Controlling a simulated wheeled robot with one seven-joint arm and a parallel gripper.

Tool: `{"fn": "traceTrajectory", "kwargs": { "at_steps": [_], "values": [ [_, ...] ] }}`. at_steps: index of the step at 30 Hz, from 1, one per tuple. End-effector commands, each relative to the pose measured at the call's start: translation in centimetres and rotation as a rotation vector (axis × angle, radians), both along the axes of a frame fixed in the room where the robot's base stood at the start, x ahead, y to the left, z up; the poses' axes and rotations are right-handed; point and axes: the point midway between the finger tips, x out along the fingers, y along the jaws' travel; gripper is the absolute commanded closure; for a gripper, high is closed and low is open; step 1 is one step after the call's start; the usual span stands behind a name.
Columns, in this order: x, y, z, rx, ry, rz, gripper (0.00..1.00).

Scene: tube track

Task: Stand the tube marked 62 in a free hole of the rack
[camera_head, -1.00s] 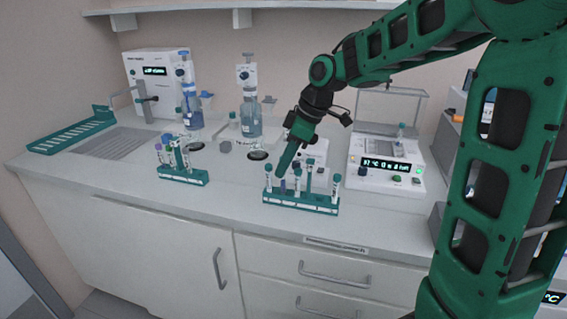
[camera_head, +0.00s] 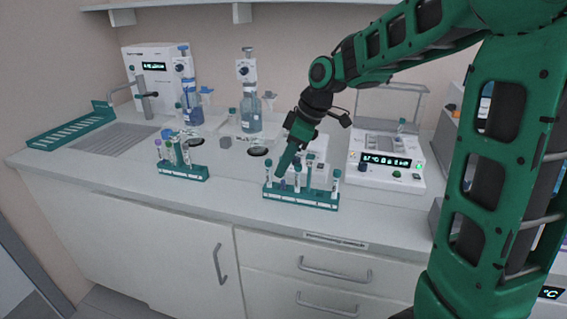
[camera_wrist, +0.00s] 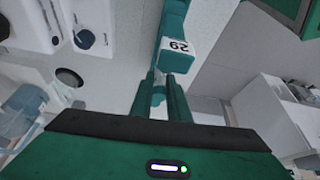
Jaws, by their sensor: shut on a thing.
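The tube marked 62 shows in the wrist view by its white label (camera_wrist: 178,48), which reads upside down at my fingertips. My gripper (camera_wrist: 163,85) is shut on this tube. In the head view my gripper (camera_head: 281,174) points down at the left part of the right-hand teal rack (camera_head: 300,200). Several tubes stand in that rack, mostly to the right of my fingers. My fingers hide part of the held tube, and I cannot tell whether its lower end is in a hole.
A second teal rack (camera_head: 183,172) with several tubes stands to the left. A white instrument with a lit display (camera_head: 385,160) stands to the right. Bottles with dispensers (camera_head: 250,115) stand behind. The counter between the racks is clear, and its front edge is close.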

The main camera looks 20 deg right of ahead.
Motion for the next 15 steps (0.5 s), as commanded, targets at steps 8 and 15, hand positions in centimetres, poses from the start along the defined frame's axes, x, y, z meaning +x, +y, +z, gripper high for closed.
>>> {"fn": "traceTrajectory", "kwargs": {
  "at_steps": [8, 15],
  "values": [
    [0.0, -0.01, -0.08, 0.0, 0.0, 0.0, 1.0],
    [0.0, -0.01, -0.08, 0.0, 0.0, -0.001, 0.63]
  ]
}}
